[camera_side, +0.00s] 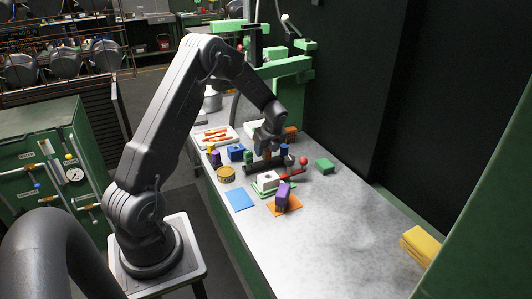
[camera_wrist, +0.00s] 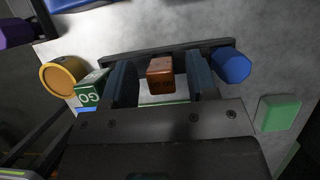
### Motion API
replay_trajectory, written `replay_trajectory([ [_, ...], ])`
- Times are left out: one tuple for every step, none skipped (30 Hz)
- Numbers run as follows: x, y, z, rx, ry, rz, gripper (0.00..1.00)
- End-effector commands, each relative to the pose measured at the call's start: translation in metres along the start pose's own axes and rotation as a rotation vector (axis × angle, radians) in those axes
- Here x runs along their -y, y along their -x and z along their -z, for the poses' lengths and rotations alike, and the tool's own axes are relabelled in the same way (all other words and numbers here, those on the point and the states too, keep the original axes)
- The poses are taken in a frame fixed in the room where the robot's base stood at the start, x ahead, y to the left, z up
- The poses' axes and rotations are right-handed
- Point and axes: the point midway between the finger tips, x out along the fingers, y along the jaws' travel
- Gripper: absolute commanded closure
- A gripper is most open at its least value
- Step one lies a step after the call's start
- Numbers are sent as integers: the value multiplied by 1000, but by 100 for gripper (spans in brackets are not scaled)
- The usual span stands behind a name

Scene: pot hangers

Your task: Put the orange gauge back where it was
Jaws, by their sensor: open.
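The orange gauge (camera_wrist: 161,76) is a small block with dark lettering, between my fingers in the wrist view. In the side view my gripper (camera_side: 267,147) points down over the long dark rack (camera_wrist: 135,55), with a bit of the orange gauge (camera_side: 266,156) below it. My gripper (camera_wrist: 161,82) is open, with a gap on each side of the gauge. A green gauge marked GO (camera_wrist: 90,95) stands to its left and a blue cylinder (camera_wrist: 231,65) to its right. The gauge seems to stand at the rack between them; its base is hidden.
A blue mat (camera_side: 240,199) lies bare, beside a white block on a green base (camera_side: 267,181). A yellow round tin (camera_side: 226,174) and a green block (camera_side: 324,166) flank the rack.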

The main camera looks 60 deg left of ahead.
Motion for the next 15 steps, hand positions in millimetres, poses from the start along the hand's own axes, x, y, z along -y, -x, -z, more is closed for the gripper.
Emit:
replay_trajectory([
  [1, 12, 0, 2, -1, 3, 47],
  [1, 18, 0, 2, -1, 4, 47],
  [1, 27, 0, 1, -1, 4, 47],
  [1, 34, 0, 2, -1, 4, 47],
  [1, 41, 0, 3, -1, 5, 47],
  [1, 50, 0, 2, -1, 4, 47],
  [1, 57, 1, 1, -1, 5, 47],
  [1, 63, 1, 1, -1, 4, 47],
  [1, 71, 0, 2, -1, 4, 47],
  [0, 76, 0, 2, -2, 3, 47],
  [0, 82, 0, 1, -2, 3, 47],
  [0, 88, 1, 1, -2, 3, 47],
  [0, 93, 1, 1, -2, 2, 47],
  [0, 96, 1, 1, -2, 2, 47],
  [0, 101, 1, 0, -1, 2, 47],
])
